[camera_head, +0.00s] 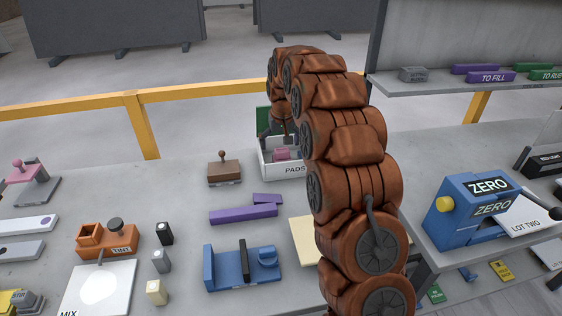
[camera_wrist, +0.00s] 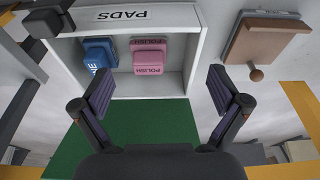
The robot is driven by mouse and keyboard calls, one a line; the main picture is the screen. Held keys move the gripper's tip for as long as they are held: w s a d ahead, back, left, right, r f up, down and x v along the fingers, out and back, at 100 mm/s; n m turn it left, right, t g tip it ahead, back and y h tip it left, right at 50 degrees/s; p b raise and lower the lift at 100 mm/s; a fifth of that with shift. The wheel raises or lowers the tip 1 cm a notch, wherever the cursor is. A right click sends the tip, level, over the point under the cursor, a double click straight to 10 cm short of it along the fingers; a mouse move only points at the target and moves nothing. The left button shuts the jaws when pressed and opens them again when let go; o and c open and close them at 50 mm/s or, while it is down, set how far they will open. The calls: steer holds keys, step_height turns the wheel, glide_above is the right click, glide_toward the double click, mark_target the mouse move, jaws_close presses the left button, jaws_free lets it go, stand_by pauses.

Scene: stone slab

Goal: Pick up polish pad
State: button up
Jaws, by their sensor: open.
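The pink polish pad (camera_wrist: 149,56), marked POLISH, lies in the white box labelled PADS (camera_wrist: 172,14) in the wrist view. A blue pad (camera_wrist: 99,54) sits close beside it on the left. In the head view the pink pad (camera_head: 282,154) shows over the front wall of the PADS box (camera_head: 283,171). My gripper (camera_wrist: 160,90) is open, its two fingers spread wide and nothing between them. The polish pad appears beyond the fingertips, apart from both. In the head view my arm hides much of the box's right side and the gripper is mostly hidden.
A green panel (camera_wrist: 130,122) adjoins the box's open side. A brown block with a knob (camera_head: 225,171) stands left of the box. Purple bars (camera_head: 243,214) and a blue holder (camera_head: 243,268) lie nearer on the slab. A blue ZERO device (camera_head: 460,215) stands at right.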

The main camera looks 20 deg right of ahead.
mark_target(282, 150)
steer(key=w+d+f, duration=0.1)
steer(key=w+f, duration=0.1)
steer(key=w, duration=0.1)
steer(key=w+d+f, duration=0.1)
steer(key=shift+w+d+f, duration=0.15)
steer(key=shift+d+f, duration=0.05)
steer(key=shift+d, duration=0.1)
steer(key=shift+w+p+x, duration=0.15)
steer(key=shift+p+x, duration=0.2)
steer(key=shift+x, duration=0.6)
steer(key=shift+w+p+x, duration=0.15)
steer(key=shift+p+x, duration=0.2)
steer(key=shift+x, duration=0.55)
steer(key=shift+w+d+f+p, duration=0.4)
steer(key=shift+f+p, duration=0.15)
steer(key=shift+f, duration=0.1)
steer(key=shift+p+x, duration=0.3)
steer(key=shift+x, duration=0.95)
steer(key=shift+t, duration=0.3)
steer(key=c, duration=1.3)
steer(key=shift+r+b, duration=0.15)
steer(key=shift+b, duration=0.2)
